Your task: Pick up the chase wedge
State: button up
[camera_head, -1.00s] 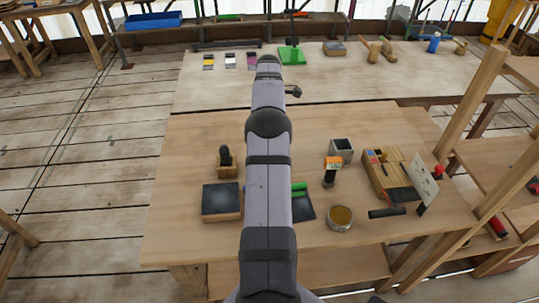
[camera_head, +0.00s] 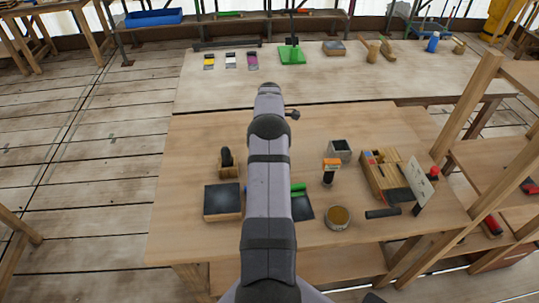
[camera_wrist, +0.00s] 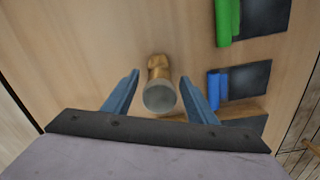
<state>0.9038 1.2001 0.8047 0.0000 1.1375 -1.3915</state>
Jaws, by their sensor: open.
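In the wrist view, my gripper (camera_wrist: 160,78) is open, with one blue finger on each side of a small brown piece with a round grey end (camera_wrist: 159,94). The piece looks apart from both fingers. How far below them it lies I cannot tell. I cannot tell whether it is the chase wedge, and nothing else in view is clearly the wedge. In the head view, my arm runs up the middle and hides the table behind it, and the fingers cannot be made out.
A green roller (camera_wrist: 227,22) and a blue roller (camera_wrist: 217,90) lie by dark slabs to the right in the wrist view. In the head view, a dark-topped block (camera_head: 222,201), a round tin (camera_head: 337,217) and a wooden tool rack (camera_head: 387,176) stand on the table.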

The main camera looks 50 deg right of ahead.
jog(key=c, duration=1.2)
jog(key=shift+r, duration=0.15)
jog(key=shift+c, duration=0.2)
